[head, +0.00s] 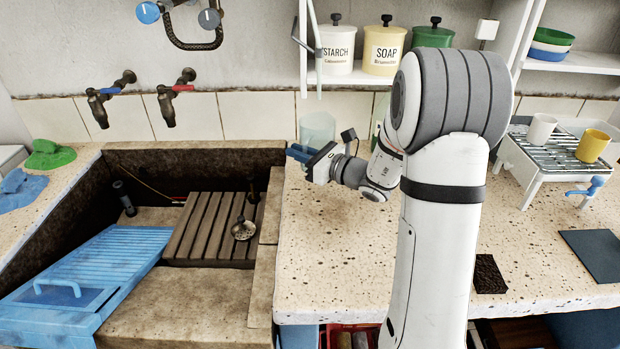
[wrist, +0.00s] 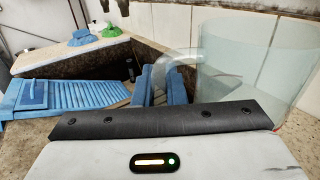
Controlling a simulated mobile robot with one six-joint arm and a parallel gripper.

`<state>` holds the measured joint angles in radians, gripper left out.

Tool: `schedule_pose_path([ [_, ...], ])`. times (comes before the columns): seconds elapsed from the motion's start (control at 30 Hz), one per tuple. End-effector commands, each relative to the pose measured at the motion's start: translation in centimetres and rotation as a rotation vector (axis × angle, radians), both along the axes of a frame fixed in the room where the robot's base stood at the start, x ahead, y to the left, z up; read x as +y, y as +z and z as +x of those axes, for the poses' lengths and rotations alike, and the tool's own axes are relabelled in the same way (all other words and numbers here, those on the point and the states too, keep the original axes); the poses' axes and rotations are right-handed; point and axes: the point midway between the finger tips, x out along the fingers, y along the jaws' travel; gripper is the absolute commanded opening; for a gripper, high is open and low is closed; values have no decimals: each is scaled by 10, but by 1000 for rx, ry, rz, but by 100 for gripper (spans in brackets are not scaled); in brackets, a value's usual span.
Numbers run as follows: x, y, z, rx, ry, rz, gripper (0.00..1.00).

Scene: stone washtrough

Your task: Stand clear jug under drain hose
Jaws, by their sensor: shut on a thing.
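The clear jug (head: 317,128) is at the back left of the speckled counter, beside the sink. Its wide clear body fills the upper right of the wrist view (wrist: 237,65), with its handle reaching left. My gripper (head: 299,153) has blue fingers, which also show in the wrist view (wrist: 164,85), and they are shut on the jug's handle. The jug looks upright. Its base is hidden, so I cannot tell whether it touches the counter. A thin grey tube, apparently the drain hose (head: 317,60), hangs by the shelf, its lower end just above the jug in the picture.
The stone trough (head: 210,300) on the left holds a slatted wooden rack (head: 205,225) and a blue washboard (head: 90,265). A rack with cups (head: 565,150) stands right. The counter's middle is mostly clear.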

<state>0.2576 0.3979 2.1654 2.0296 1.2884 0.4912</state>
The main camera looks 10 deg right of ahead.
Motion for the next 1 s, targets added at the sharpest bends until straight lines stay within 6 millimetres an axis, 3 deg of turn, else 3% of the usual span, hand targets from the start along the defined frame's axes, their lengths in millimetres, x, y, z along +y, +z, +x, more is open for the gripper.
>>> schedule_pose_path([
  [0.47, 1, -56, 0, 1, 0, 2, 0],
  [0.87, 1, -62, 0, -3, 1, 0, 0],
  [0.9, 1, -63, 0, -2, 1, 1, 12],
  [1.0, 1, -61, 0, -2, 1, 1, 20],
])
